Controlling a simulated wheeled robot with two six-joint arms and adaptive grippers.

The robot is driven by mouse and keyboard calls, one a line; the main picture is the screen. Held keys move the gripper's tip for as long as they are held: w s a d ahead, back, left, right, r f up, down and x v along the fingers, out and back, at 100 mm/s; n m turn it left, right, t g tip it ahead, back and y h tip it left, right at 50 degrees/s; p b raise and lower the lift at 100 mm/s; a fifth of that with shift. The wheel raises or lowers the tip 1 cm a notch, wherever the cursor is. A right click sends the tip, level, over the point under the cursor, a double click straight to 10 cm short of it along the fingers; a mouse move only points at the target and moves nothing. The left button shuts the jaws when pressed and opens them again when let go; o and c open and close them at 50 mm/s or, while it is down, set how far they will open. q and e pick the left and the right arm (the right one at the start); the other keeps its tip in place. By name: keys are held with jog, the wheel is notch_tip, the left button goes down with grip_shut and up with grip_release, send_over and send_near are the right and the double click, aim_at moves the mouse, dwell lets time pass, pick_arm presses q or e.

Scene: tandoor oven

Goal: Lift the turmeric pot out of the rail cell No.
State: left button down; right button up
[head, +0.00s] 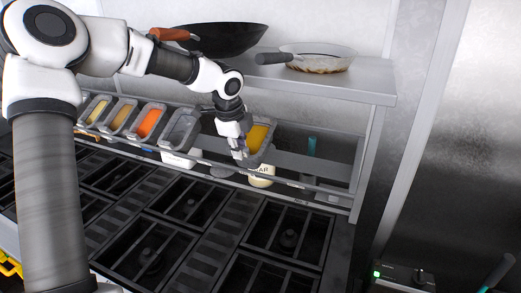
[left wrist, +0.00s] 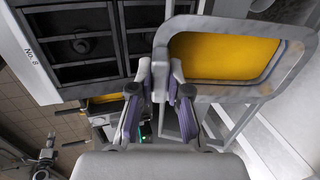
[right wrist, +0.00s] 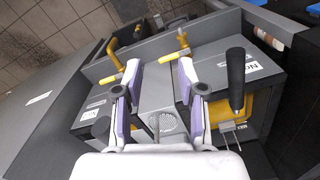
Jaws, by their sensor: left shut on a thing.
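The turmeric pot (head: 261,134), a grey metal pan of yellow-orange powder, is at the right end of the row of pots in the head view. My left gripper (head: 241,153) is shut on its left side wall. In the left wrist view the pot (left wrist: 225,55) fills the upper right, its rim beside the closed fingers (left wrist: 172,85). It looks slightly tilted in the head view; I cannot tell how far its base is above the rail (head: 325,165). My right gripper (right wrist: 164,80) shows only in the right wrist view, open and empty.
Several pots, including an orange one (head: 149,121) and a grey one (head: 180,128), stand left of it. A pale jar (head: 261,177) is below. A shelf (head: 345,80) above holds a dark wok (head: 235,38) and a pan (head: 320,58). Black grates (head: 190,205) lie in front.

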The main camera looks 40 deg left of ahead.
pick_arm(q)
jog(key=p+v, duration=0.1)
jog(key=v, duration=0.1)
jog(key=p+v, duration=0.1)
jog(key=v, duration=0.2)
jog(key=shift+s+d, duration=0.1)
jog(key=shift+s, duration=0.3)
jog(key=shift+f, duration=0.15)
dwell(0.5)
